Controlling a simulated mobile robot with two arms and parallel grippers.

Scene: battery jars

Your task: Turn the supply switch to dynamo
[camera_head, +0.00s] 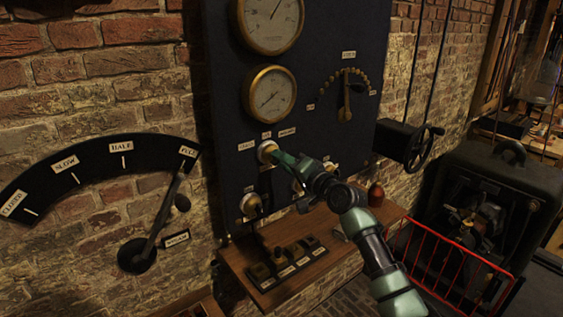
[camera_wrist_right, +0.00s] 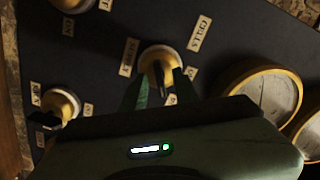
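The supply switch (camera_head: 265,151) is a round brass and white knob on the dark panel, with small label plates around its upper side. In the right wrist view the switch (camera_wrist_right: 160,57) has a dark lever pointing toward my gripper, and a plate reading CELLS (camera_wrist_right: 200,33) stands near it. My left gripper is not in view.
Two brass gauges (camera_head: 270,91) sit above the switch. A lower knob (camera_head: 250,204) is on the same panel. A wooden shelf (camera_head: 335,237) with several small blocks juts out below. A speed lever (camera_head: 160,215) is left, a crank wheel (camera_head: 422,148) and red rail (camera_head: 450,262) right.

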